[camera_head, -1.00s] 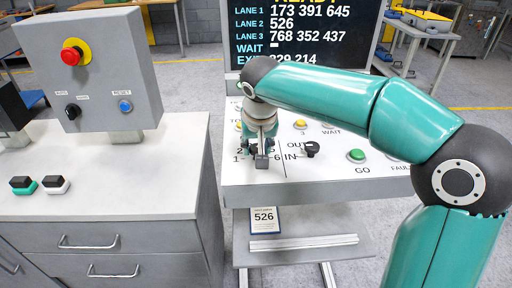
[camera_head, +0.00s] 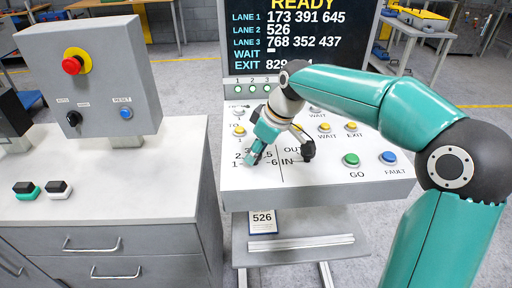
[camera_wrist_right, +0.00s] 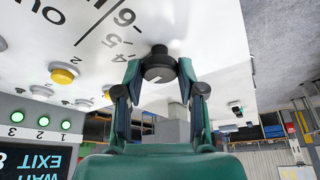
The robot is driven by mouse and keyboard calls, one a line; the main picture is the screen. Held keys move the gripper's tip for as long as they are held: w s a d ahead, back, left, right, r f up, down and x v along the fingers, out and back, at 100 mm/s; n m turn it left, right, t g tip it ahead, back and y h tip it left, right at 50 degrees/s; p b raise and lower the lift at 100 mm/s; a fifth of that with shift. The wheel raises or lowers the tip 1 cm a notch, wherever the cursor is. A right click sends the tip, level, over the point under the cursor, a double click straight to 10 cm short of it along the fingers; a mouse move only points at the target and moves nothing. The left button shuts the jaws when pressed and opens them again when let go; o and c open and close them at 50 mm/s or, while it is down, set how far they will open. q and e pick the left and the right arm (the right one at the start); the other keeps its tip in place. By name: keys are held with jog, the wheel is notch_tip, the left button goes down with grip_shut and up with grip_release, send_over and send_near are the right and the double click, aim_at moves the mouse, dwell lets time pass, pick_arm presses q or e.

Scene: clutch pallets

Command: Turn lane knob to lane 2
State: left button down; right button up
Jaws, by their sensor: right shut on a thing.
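The lane knob, a dark round knob (camera_wrist_right: 158,63), stands on the white sloped panel (camera_head: 330,182) among the printed numbers 1 to 6. My right gripper (camera_head: 250,158) is shut on it, with one finger on each side in the right wrist view (camera_wrist_right: 160,76). In the head view the fingers and wrist cover the knob and part of its scale. A pale mark shows on the knob's edge, but I cannot tell which number it points to. The screen (camera_head: 290,38) reads READY, with 526 beside lane 2. My left gripper is out of view.
A black OUT/IN knob (camera_head: 308,150) stands just right of the gripper. A green GO button (camera_head: 351,160), a blue FAULT button (camera_head: 389,158) and several yellow buttons are on the panel. Left is a grey box with a red emergency button (camera_head: 72,65).

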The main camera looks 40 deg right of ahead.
jog(key=n, duration=0.2)
jog(key=n+g+y+p, duration=0.1)
jog(key=n, duration=0.1)
jog(key=shift+w+d+r+n+p, duration=0.15)
jog(key=shift+n+p, duration=0.15)
jog(key=shift+w+n+g+y+p, duration=0.1)
jog(key=shift+n+g+y+p, duration=0.25)
jog(key=shift+n, duration=0.6)
jog(key=shift+n+g+y+p, duration=0.25)
jog(key=shift+n+g+p, duration=0.15)
jog(key=shift+n, duration=0.55)
jog(key=o, duration=1.1)
jog(key=v, duration=1.1)
jog(key=shift+d+r, duration=0.2)
jog(key=shift+r, duration=0.05)
